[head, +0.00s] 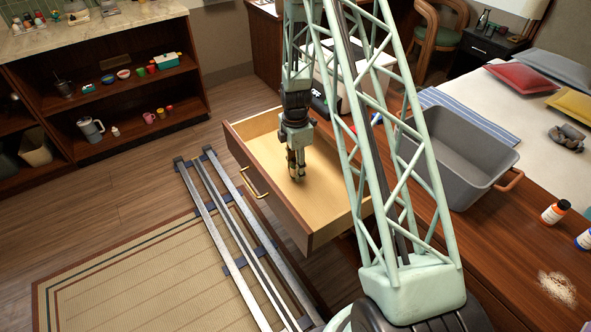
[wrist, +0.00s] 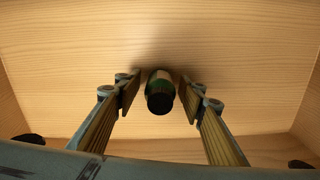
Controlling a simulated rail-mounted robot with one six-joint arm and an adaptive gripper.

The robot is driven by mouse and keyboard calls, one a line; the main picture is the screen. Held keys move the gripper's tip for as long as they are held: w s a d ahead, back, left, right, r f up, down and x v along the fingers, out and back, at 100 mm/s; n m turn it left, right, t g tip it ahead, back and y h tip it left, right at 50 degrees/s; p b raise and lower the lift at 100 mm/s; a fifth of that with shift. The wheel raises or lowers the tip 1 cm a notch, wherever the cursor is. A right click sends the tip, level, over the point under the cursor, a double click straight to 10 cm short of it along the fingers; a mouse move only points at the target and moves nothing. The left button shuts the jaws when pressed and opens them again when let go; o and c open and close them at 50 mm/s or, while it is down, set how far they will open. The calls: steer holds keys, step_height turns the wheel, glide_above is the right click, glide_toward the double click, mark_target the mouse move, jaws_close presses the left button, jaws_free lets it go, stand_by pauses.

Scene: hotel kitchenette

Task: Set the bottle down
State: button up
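The bottle (wrist: 160,84) is small and dark, with a green band and a black cap facing the wrist camera. It shows between my two fingers in the wrist view, over the pale wooden floor of the open drawer (head: 262,140). My gripper (head: 297,172) points down inside that drawer; its fingers also show in the wrist view (wrist: 160,94). The fingers stand on both sides of the bottle, with a narrow gap at each side. The bottle looks upright, apparently on the drawer floor. In the head view I cannot make it out between the fingers.
Drawer walls surround my gripper, with a brass handle (head: 254,182) on the front. A grey bin (head: 455,150) and an orange-and-white bottle (head: 554,212) stand on the wooden top at right. Floor rails (head: 235,225) run past the drawer. Drawer floor around the bottle is bare.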

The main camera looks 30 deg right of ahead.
steer(key=shift+r+p, duration=1.15)
steer(key=shift+r, duration=4.75)
steer(key=shift+r, duration=0.1)
steer(key=shift+a+r, duration=0.1)
steer(key=shift+r, duration=0.2)
steer(key=s+a+r+m+t, duration=0.1)
steer(key=s+a+r+m, duration=0.3)
steer(key=r, duration=0.7)
steer(key=s+a+r+m, duration=0.1)
steer(key=s+a+r, duration=0.4)
steer(key=r, duration=0.6)
steer(key=s+a+r+m+t, duration=0.1)
steer(key=s+a+r+m, duration=0.3)
steer(key=r, duration=0.7)
steer(key=s+a+r+m, duration=0.2)
steer(key=s+r, duration=0.1)
steer(key=s, duration=0.7)
steer(key=s+a+r+m+t, duration=0.1)
steer(key=s+a+r+m, duration=0.1)
steer(key=s, duration=0.8)
steer(key=s+a+r+m+t, duration=0.1)
steer(key=s+a+r+m, duration=0.2)
steer(key=s+r, duration=0.3)
steer(key=shift+s+m, duration=0.4)
steer(key=shift+s, duration=1.6)
steer(key=shift+c, duration=0.2)
